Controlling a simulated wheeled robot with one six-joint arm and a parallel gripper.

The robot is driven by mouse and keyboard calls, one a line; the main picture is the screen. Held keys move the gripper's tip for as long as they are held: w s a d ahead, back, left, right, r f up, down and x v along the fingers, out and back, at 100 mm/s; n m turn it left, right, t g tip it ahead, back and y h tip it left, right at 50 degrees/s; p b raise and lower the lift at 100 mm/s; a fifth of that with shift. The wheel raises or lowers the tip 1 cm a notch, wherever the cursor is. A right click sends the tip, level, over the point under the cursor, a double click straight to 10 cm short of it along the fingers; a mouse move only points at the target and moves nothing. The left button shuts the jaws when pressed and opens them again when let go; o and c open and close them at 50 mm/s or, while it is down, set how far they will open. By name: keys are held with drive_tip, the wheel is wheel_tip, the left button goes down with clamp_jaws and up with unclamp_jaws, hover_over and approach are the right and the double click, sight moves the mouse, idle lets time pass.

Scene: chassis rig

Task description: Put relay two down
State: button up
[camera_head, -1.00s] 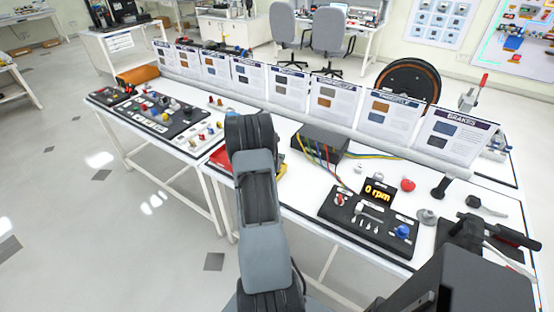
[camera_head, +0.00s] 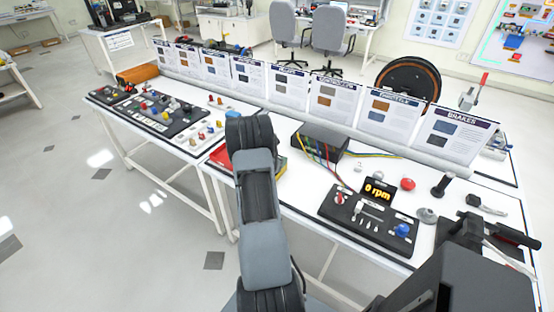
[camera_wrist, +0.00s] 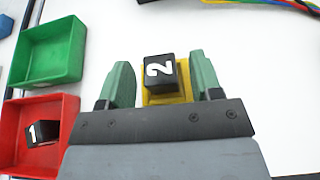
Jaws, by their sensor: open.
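Relay two (camera_wrist: 160,70), a small black block with a white 2 on top, shows in the wrist view between my gripper's fingers. It sits over a yellow piece (camera_wrist: 152,98) that looks like a small tray, mostly hidden by the block and my gripper. My gripper (camera_wrist: 162,80) is open, with one green finger on each side of the block and a visible gap on both sides. In the head view my arm hides the gripper and the relay.
In the wrist view a red tray (camera_wrist: 69,108) holds a black block marked 1 (camera_wrist: 42,132). An empty green tray (camera_wrist: 49,53) lies beyond it. White table is clear to the right.

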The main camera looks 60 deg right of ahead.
drive_tip(key=shift+r, duration=0.1)
drive_tip(key=shift+r+p, duration=0.25)
drive_tip(key=shift+p, duration=0.15)
drive_tip(key=a+r+m+y+b, duration=0.1)
drive_tip(key=a+r+m, duration=0.25)
drive_tip(key=a, duration=0.45)
drive_tip(key=s+a+r+m+g+y, duration=0.1)
drive_tip(key=a+r+m, duration=0.1)
drive_tip(key=a+r, duration=0.4)
drive_tip(key=a+r+m+y+b, duration=0.1)
drive_tip(key=a+r+m, duration=0.2)
drive_tip(key=a, duration=0.6)
drive_tip(key=s+a+r+m+t+y, duration=0.2)
drive_tip(key=a+m+y, duration=0.2)
drive_tip(key=a, duration=0.9)
drive_tip(key=s+a+r+m+t+y, duration=0.2)
drive_tip(key=a+m+y, duration=0.3)
drive_tip(key=a, duration=0.8)
drive_tip(key=shift+s+a+r+t+y, duration=0.35)
drive_tip(key=shift+r+y, duration=0.25)
drive_tip(key=shift+y, duration=0.2)
